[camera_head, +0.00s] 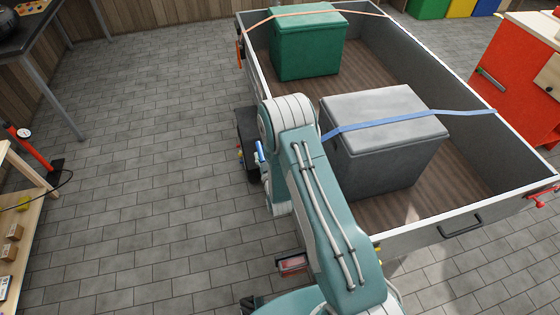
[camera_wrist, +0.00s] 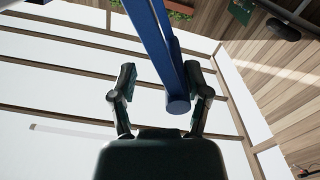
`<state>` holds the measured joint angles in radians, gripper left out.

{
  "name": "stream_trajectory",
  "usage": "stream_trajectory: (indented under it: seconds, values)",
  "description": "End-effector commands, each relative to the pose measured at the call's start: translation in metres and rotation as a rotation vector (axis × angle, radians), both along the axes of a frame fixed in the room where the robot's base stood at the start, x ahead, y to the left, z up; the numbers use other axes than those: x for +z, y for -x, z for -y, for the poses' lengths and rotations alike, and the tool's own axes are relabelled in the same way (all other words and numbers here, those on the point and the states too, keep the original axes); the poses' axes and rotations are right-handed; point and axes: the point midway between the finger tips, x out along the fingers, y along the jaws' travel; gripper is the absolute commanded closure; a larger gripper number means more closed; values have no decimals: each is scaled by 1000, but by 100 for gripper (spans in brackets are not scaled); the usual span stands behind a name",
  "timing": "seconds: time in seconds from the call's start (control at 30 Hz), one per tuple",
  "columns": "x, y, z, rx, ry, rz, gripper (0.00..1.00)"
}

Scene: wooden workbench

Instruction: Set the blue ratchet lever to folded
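In the wrist view the blue ratchet lever (camera_wrist: 148,35) is a long blue bar with a rounded end. It comes down from the top edge, and its end lies between the fingers of my gripper (camera_wrist: 161,72). The fingers stand apart, with a clear gap on the lever's left; the end is closer to the right finger, and I cannot tell whether they touch. In the head view a small blue piece (camera_head: 260,151), apparently the lever, shows at the trailer's left side beside my arm. My gripper is hidden there behind the arm. The blue strap (camera_head: 390,123) crosses the grey box (camera_head: 385,165).
The grey trailer (camera_head: 425,237) also carries a green box (camera_head: 308,50) under an orange strap (camera_head: 300,12). An orange piece (camera_head: 239,54) sits on its left side. A workbench (camera_head: 20,240) and a red pump (camera_head: 30,147) stand at left. The paved floor between is clear.

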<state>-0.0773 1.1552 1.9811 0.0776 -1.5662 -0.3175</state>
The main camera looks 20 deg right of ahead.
Motion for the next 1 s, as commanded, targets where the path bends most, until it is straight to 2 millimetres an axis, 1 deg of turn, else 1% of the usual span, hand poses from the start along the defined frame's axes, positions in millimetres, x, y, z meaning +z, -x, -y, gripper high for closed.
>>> stream_trajectory:
  seconds: [0.03, 0.23, 0.87, 1.0]
  values:
    - [3, 0, 8, -4, -46, 1, 40]
    - [10, 0, 32, -4, -243, 0, 40]
    - [9, 109, 30, -1, -243, -4, 40]
    - [25, 94, 30, -4, -246, -31, 40]
